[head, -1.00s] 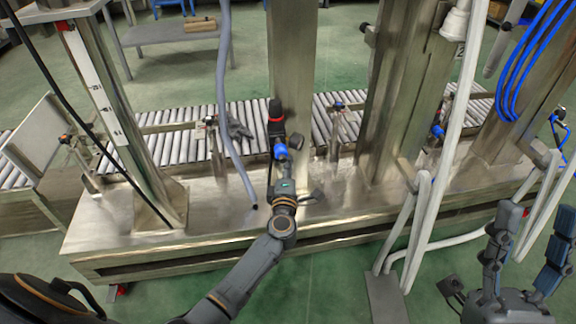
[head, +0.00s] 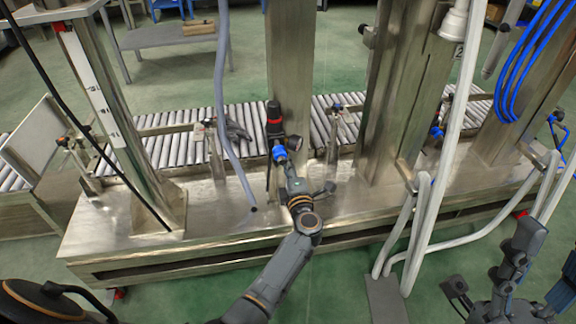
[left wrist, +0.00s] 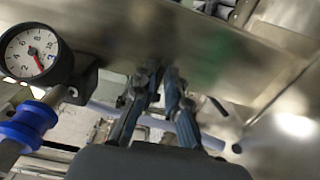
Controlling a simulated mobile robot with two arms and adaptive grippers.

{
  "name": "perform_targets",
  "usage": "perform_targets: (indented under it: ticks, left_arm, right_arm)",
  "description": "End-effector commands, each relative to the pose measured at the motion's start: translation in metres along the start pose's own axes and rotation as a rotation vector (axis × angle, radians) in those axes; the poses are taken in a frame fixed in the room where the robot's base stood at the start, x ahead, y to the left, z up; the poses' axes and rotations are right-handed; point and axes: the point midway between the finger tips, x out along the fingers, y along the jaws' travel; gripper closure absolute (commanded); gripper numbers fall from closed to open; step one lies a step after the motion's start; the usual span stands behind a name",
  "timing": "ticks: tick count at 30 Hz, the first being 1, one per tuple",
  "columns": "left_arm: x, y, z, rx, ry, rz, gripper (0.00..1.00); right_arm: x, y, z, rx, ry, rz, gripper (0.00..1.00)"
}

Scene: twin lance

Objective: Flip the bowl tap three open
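A station in the head view has a black upright body with a red band (head: 273,118), a bright blue fitting (head: 279,153) and a round black gauge (head: 295,142). The left wrist view shows the white gauge dial (left wrist: 31,53) and blue fitting (left wrist: 27,124) at left. My left gripper (head: 284,165) is just below the fitting in the head view. In the wrist view its fingertips (left wrist: 162,72) are close together with nothing seen between them. I cannot make out a labelled bowl tap three or its lever. My right gripper (head: 545,262) is spread and empty at lower right.
A steel bench (head: 110,245) carries thick posts (head: 291,70), with a roller conveyor (head: 175,152) behind. A grey hose (head: 222,100) hangs left of the station. White pipes (head: 445,180) stand to the right.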

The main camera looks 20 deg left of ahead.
Motion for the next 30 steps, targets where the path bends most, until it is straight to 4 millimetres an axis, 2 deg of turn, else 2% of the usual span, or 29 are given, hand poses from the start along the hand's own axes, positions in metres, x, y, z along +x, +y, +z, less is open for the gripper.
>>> perform_targets:
  ticks: [11, 21, 30]
  left_arm:
    - [0.001, 0.001, -0.002, 0.002, -0.016, 0.002, 0.83]
    - [-0.007, 0.001, -0.008, 0.008, -0.273, 0.005, 0.83]
    - [-0.069, 0.002, -0.022, 0.000, -0.270, -0.002, 0.83]
  right_arm:
    - [0.001, 0.000, 0.000, 0.001, -0.002, 0.000, 0.49]
    - [0.006, 0.000, -0.002, 0.000, -0.002, 0.000, 0.49]
    - [0.026, 0.000, -0.010, 0.000, -0.002, 0.000, 0.49]
